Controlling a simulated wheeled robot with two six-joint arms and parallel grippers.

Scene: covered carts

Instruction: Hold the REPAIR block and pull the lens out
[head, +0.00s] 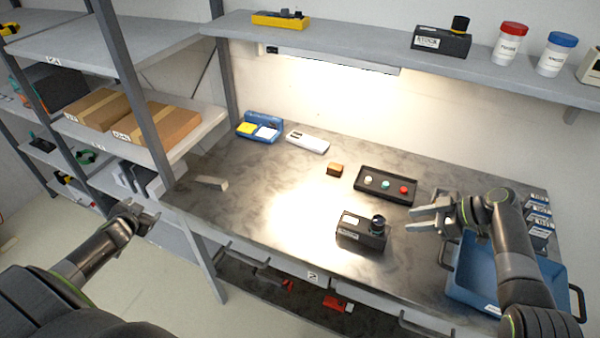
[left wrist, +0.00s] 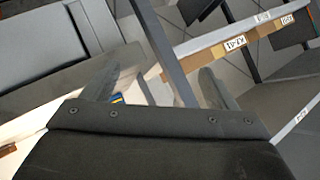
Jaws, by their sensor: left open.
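A black block (head: 358,231) with a small white label stands on the grey workbench; its label is too small to read. A dark cylindrical lens (head: 377,224) sits at its right end. My right gripper (head: 411,219) is open and empty, just right of the block and lens, apart from them. My left gripper (head: 146,216) is open and empty, off the bench's left end near the shelf rack. Its spread fingers also show in the left wrist view (left wrist: 157,90), with shelving beyond. A similar black block (head: 441,40) with a lens stands on the upper shelf.
A dark tray (head: 386,199) with coloured round pieces lies behind the block, and a small brown block (head: 335,169) beside it. A blue bin (head: 478,291) is at the right front. The bench's left and middle are mostly clear. A shelf rack post (head: 135,90) stands at left.

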